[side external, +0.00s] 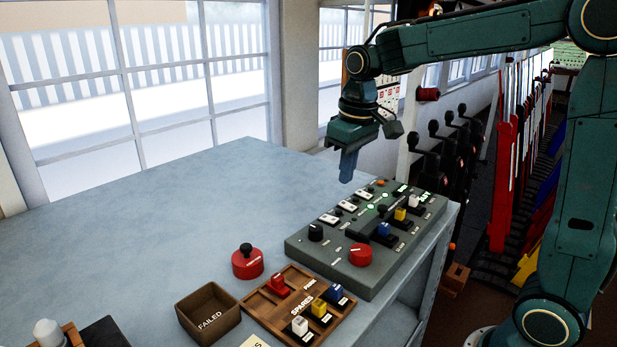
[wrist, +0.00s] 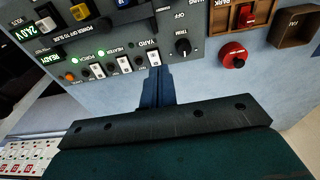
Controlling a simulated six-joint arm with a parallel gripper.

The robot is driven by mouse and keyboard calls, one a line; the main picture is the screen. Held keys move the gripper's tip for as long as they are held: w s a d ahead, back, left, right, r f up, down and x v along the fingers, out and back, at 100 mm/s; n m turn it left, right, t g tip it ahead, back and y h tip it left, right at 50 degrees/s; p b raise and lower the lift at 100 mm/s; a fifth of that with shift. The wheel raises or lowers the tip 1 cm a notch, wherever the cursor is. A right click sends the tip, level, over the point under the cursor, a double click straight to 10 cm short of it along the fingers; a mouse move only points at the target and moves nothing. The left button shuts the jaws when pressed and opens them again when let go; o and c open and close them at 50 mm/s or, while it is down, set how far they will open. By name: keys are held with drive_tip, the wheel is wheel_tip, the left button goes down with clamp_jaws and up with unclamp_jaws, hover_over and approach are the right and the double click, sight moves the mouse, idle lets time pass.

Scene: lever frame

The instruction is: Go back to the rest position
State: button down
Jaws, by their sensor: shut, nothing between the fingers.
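My gripper (side external: 348,166) is shut and empty. It points down above the grey-blue bench (side external: 200,215), beside the far left edge of the grey control panel (side external: 375,278). In the wrist view its closed blue fingers (wrist: 156,88) lie just short of the panel's row of white rocker switches (wrist: 125,64). The fingers look apart from the panel and hold nothing. In the side view my arm reaches in from the right, over the panel's far end.
A red button (side external: 247,262), a wooden SPARES tray (side external: 262,312) with coloured plugs and a FAILED box (side external: 208,312) stand near the panel. Tall coloured levers (side external: 505,170) stand right of the bench. The bench's left and far parts are clear.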

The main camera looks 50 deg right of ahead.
drive_tip(key=s+a+t, duration=0.2)
drive_tip(key=s, duration=0.8)
drive_tip(key=s+a+t, duration=0.2)
drive_tip(key=s, duration=0.8)
drive_tip(key=shift+f, duration=0.15)
